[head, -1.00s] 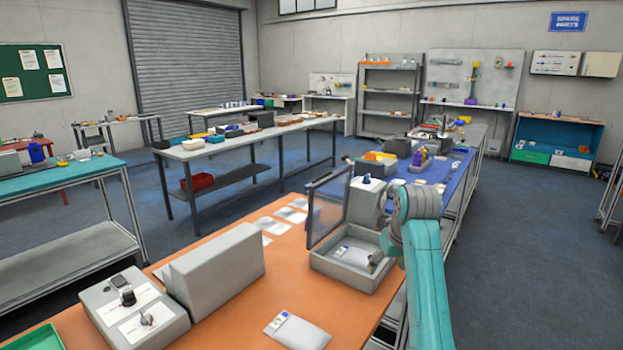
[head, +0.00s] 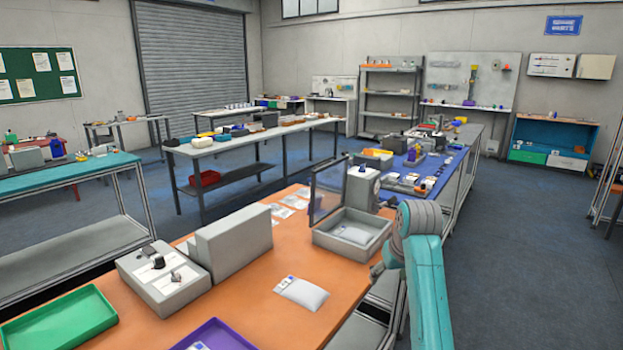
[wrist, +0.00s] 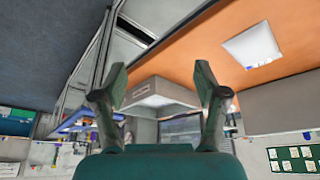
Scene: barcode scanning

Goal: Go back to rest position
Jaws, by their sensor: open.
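My gripper (wrist: 160,85) is open, with two dark green fingers apart and nothing between them in the wrist view. In the head view my gripper (head: 377,270) shows small beside the teal arm, near the right edge of the orange table (head: 255,275), and its fingers are partly hidden. The grey open-topped box (head: 350,234) lies beyond it, and a flat item seems to lie inside. This box also shows between my fingers in the wrist view (wrist: 160,92), farther off. A white padded packet (head: 302,293) lies on the orange table, left of my gripper.
A green tray (head: 60,318) and a purple tray (head: 215,337) lie at the front. A clear upright panel (head: 327,190) stands by the box. Floor (head: 530,250) is clear on the right.

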